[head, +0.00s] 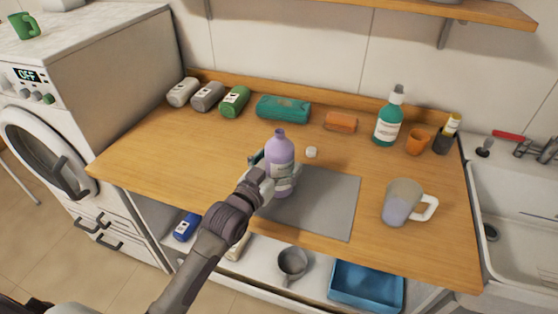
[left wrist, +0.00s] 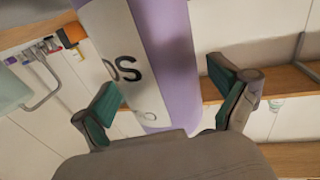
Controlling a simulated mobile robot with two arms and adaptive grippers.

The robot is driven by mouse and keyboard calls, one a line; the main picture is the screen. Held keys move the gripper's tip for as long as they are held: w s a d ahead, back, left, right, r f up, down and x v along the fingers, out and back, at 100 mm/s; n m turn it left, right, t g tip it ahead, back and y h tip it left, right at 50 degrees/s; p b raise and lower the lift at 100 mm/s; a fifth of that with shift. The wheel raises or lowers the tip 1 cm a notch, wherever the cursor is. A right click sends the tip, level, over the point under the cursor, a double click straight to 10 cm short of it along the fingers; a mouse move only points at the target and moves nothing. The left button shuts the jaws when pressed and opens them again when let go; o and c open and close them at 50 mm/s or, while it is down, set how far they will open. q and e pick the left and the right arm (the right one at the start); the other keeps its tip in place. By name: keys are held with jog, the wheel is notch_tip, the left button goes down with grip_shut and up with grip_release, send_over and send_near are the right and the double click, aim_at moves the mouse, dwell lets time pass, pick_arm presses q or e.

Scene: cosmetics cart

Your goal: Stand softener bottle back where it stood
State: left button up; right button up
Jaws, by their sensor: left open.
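A purple softener bottle (head: 281,152) stands upright at the left part of a grey mat (head: 325,203) on the wooden counter. My left gripper (head: 272,172) is at the bottle, with its fingers around the lower body. In the left wrist view the bottle (left wrist: 170,50), with a white label, rises between the two green-padded fingers of my left gripper (left wrist: 165,92). The fingers are spread, with a gap on the right side; contact on the left side cannot be told. The bottle's lower front is partly hidden by the gripper. My right gripper is not in view.
A small white cap (head: 311,152) lies behind the mat. A pitcher (head: 402,203) stands to the right. A teal bottle (head: 388,122), an orange cup (head: 417,141), a teal pack (head: 283,109) and several containers line the back. The counter's left part is clear.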

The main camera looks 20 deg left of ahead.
pick_arm(q)
jog(key=shift+r, duration=0.2)
jog(key=b+v, duration=0.1)
jog(key=v, duration=1.1)
jog(key=shift+b, duration=0.4)
